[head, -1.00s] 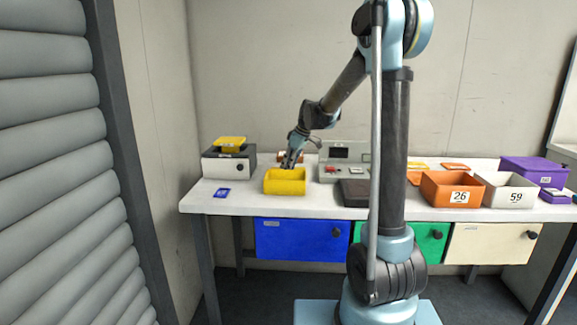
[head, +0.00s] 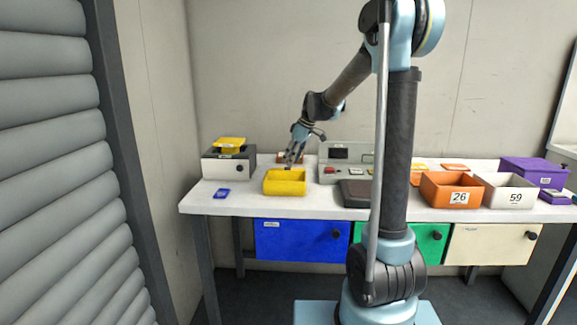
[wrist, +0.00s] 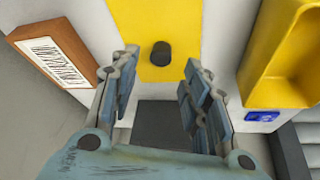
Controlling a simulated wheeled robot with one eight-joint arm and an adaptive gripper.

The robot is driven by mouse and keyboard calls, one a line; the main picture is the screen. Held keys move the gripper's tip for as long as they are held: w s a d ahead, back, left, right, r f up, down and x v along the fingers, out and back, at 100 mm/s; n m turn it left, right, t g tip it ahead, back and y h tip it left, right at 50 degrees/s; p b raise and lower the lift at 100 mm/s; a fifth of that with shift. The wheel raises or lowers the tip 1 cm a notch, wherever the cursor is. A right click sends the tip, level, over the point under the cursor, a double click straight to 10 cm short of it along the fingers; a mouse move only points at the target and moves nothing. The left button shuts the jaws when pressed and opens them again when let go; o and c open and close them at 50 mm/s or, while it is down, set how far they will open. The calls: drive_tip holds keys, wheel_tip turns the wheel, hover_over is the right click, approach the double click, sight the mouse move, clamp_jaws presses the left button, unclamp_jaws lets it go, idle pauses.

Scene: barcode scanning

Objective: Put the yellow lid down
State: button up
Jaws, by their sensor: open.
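The yellow lid (wrist: 120,15) shows in the wrist view as a flat yellow panel with a black knob (wrist: 161,54). My gripper (head: 291,164) is open and empty above the table, just behind the yellow bin. In the wrist view my gripper (wrist: 160,60) has its fingers apart on either side of the knob, not touching it.
The yellow bin (head: 285,189) stands in front of my gripper, with a blue card (head: 221,192) to its left. A white box (head: 215,168) carries a yellow item (head: 230,142). A grey console (head: 328,172) is to the right.

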drive_tip(key=v, duration=0.8)
drive_tip(key=shift+r, duration=0.2)
drive_tip(key=shift+s, duration=0.1)
